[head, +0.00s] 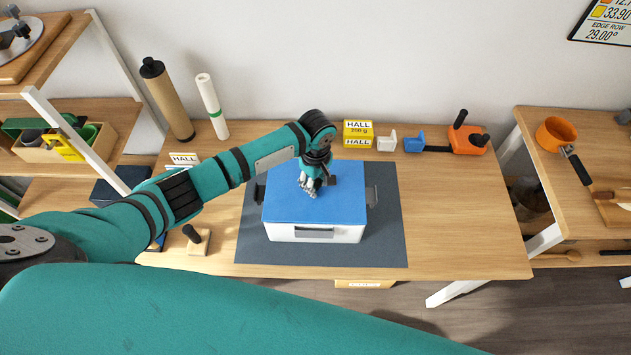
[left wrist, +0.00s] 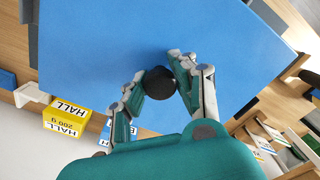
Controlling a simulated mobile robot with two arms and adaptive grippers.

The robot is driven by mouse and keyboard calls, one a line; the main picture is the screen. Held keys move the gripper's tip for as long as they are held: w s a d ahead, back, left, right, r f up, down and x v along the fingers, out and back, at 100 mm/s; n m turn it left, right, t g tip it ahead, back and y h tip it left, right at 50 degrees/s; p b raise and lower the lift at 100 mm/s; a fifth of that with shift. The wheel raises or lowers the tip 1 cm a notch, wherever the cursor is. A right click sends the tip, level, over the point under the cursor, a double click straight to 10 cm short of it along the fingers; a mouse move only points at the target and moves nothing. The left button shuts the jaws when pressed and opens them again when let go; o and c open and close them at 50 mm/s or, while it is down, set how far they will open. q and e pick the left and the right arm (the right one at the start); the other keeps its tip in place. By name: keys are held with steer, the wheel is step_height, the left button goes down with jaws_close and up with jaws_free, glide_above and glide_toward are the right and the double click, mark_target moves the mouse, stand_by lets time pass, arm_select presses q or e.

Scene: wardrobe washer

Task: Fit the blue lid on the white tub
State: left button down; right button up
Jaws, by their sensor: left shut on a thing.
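The blue lid (head: 285,205) lies level over the top of the white tub (head: 345,234), covering its opening. I cannot tell whether it is fully seated all round. The tub stands on a dark grey mat (head: 385,250), with a dark clip on its left and right sides. My left gripper (head: 311,188) is over the lid's middle. In the left wrist view, the gripper (left wrist: 158,75) is shut on the lid's round black knob (left wrist: 159,83), with fingers on both sides of it. The lid's blue top (left wrist: 100,40) fills much of that view. My right gripper does not show.
Behind the mat stand yellow boxes (head: 358,133), a small white holder (head: 387,141), a blue block (head: 414,142) and an orange tool (head: 468,136). A dark-handled stamp (head: 197,240) is left of the mat. The table's right part (head: 460,220) is clear.

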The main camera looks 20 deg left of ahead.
arm_select(q)
steer(key=shift+f, duration=0.4)
steer(key=c, duration=1)
jaws_free()
steer(key=shift+c, duration=0.2)
steer(key=o, duration=0.4)
step_height(320, 180, up, 12)
